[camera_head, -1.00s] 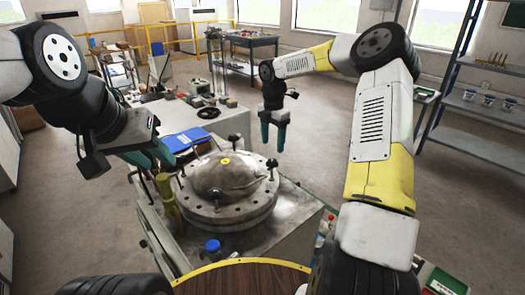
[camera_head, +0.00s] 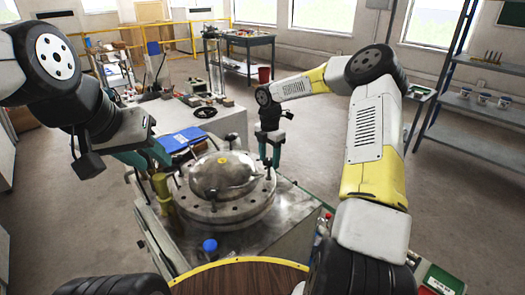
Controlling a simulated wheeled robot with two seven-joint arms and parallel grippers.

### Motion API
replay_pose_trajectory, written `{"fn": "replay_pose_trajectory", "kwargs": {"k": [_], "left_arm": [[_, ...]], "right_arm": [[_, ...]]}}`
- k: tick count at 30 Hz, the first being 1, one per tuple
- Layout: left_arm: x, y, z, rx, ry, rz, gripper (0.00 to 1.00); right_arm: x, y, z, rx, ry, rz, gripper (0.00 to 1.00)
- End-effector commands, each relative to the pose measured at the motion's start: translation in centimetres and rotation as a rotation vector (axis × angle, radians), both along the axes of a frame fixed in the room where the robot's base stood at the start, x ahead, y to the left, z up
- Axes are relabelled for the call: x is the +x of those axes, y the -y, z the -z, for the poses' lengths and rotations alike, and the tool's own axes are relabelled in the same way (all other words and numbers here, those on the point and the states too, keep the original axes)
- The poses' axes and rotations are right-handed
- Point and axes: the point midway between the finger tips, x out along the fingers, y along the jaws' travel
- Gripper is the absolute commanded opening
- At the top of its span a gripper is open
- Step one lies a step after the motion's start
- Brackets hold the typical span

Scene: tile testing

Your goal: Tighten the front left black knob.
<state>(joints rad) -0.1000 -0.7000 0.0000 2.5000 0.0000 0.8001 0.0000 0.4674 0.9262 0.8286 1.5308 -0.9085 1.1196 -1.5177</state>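A round metal lid (camera_head: 240,205) with a domed middle sits on a metal bench top. Black knobs stand around its rim: a front one (camera_head: 212,196), a back one (camera_head: 233,141) and a right one (camera_head: 269,165). My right gripper (camera_head: 269,153) points down at the right knob, its teal fingers apart on either side of it; contact cannot be told. My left gripper (camera_head: 150,160) is at the left of the lid, its teal fingers apart and partly hidden by my arm. The lid's left edge is partly covered by a brass-coloured post.
The brass-coloured post (camera_head: 163,192) stands close to the lid's left. A blue binder (camera_head: 182,139) lies behind the lid. A blue-capped item (camera_head: 210,246) is in front of it. A wooden round top (camera_head: 240,278) is nearest me. Shelves (camera_head: 480,110) stand at the right.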

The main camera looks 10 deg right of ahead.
Motion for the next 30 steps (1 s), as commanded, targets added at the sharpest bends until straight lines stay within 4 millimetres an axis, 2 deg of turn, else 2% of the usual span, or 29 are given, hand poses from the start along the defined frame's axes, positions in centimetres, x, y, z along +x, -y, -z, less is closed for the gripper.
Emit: {"fn": "replay_pose_trajectory", "kwargs": {"k": [1, 7, 8, 20, 30], "left_arm": [[0.0, 0.0, 0.0, 0.0, 0.0, 0.0, 0.36], [0.0, 0.0, 0.0, 0.0, 0.0, 0.0, 0.36], [0.0, 0.0, 0.0, 0.0, 0.0, 0.0, 0.36], [0.0, 0.0, 0.0, 0.0, 0.0, 0.0, 0.36], [0.0, 0.0, 0.0, 0.0, 0.0, 0.0, 0.36]], "right_arm": [[0.0, 0.0, -0.01, 0.0, 0.0, 0.0, 0.41], [-0.01, -0.01, -0.03, 0.0, 0.0, 0.0, 0.02], [0.0, -0.01, -0.03, 0.0, 0.0, 0.0, 0.0], [0.03, -0.05, -0.1, 0.0, 0.001, 0.089, 0.0], [0.06, -0.1, -0.14, -0.001, 0.003, 0.364, 0.0]]}}
